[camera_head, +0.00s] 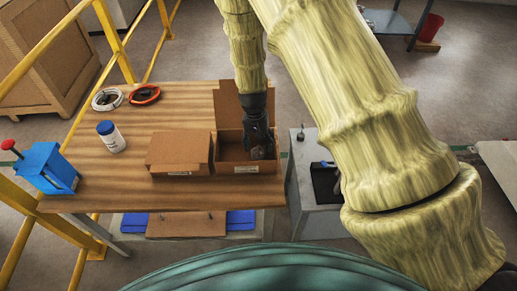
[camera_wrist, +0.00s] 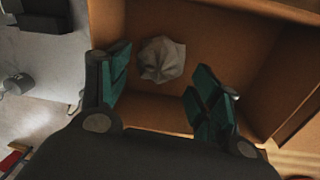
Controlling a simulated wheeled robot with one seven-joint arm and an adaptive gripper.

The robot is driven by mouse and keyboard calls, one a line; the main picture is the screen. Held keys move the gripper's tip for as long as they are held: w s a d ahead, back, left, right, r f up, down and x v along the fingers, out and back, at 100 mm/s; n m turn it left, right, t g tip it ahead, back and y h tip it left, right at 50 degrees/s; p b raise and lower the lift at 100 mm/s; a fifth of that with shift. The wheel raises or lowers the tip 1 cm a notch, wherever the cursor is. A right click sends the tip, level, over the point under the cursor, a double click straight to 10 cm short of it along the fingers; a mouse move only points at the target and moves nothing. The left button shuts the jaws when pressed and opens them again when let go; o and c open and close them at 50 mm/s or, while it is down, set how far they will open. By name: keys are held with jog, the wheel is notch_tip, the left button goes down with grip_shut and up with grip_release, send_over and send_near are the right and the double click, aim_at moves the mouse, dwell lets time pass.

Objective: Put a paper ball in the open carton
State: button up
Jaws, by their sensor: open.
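The open carton (camera_head: 235,168) stands at the right front of the wooden table, its lid flap raised at the back. My gripper (camera_head: 259,143) reaches down into it from above. In the wrist view, a crumpled whitish paper ball (camera_wrist: 162,60) rests inside the brown carton (camera_wrist: 218,35). My gripper's two fingers (camera_wrist: 161,75) are spread, one to each side of the ball, with visible gaps and nothing held. In the head view, the ball cannot be told clearly from the dark gripper parts.
A closed carton (camera_head: 178,151) stands directly left of the open one. A grey stand (camera_head: 315,195) is to the right.

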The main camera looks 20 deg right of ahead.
aim_at(257, 147)
notch_tip(257, 147, up, 8)
jog(key=b, duration=0.1)
jog(key=shift+w+a+r+b, duration=0.15)
jog(key=shift+a+b, duration=0.15)
dwell(0.6)
